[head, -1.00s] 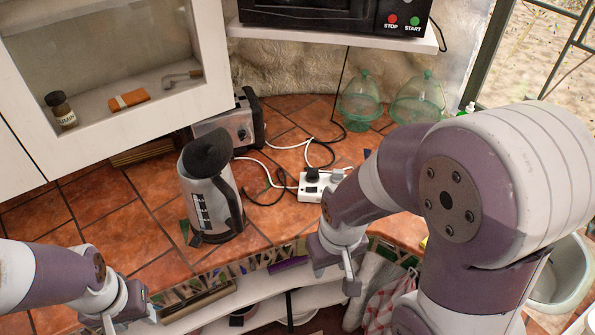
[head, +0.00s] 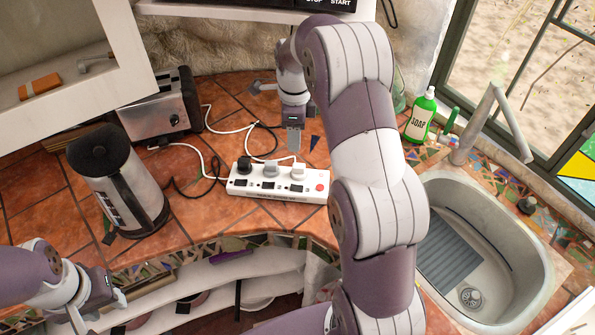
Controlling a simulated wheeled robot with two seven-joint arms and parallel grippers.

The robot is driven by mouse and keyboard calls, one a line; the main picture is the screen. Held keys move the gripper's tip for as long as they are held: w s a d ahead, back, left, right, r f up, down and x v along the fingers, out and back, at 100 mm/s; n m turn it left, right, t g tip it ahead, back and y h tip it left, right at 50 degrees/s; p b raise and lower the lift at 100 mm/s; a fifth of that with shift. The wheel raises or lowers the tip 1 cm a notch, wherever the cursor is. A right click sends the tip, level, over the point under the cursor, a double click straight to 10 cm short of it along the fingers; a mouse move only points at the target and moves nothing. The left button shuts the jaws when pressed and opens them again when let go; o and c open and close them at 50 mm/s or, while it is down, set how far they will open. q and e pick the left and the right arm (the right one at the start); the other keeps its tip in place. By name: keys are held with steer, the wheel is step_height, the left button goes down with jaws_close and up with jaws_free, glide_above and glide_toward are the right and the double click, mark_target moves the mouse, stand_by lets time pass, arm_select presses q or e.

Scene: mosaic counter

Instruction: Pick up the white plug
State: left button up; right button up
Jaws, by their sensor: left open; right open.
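The white plug (head: 298,171) sits upright in the right-hand part of a white power strip (head: 262,189) on the tiled counter. A grey plug (head: 270,169) and a black plug (head: 244,165) sit in the same strip to its left. My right gripper (head: 275,114) is open and empty. In the picture it is above and a little left of the white plug, apart from it, with one finger pointing down over the tiles behind the strip. My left gripper (head: 99,309) is open and empty at the lower left, near the counter's front edge and shelf.
A kettle (head: 130,190) and a toaster (head: 165,110) stand left of the strip. Black and white cords (head: 216,170) lie loosely behind and beside it. A green soap bottle (head: 421,116) and a sink (head: 470,210) are at the right. A white shelf (head: 215,272) runs below the counter edge.

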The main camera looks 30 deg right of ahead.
steer(key=b, duration=0.5)
glide_above(299, 165)
steer(key=shift+m, duration=0.4)
step_height(299, 165, down, 7)
steer(key=shift+s+d+r, duration=0.1)
steer(key=shift+s+d, duration=0.05)
steer(key=shift+f+b, duration=0.35)
steer(key=shift+a+f, duration=0.2)
steer(key=shift+a, duration=0.05)
step_height(299, 165, down, 4)
steer(key=shift+r+p, duration=0.1)
steer(key=shift+p, duration=0.3)
steer(key=shift+d+f, duration=0.15)
steer(key=shift+f, duration=0.35)
steer(key=c, duration=0.8)
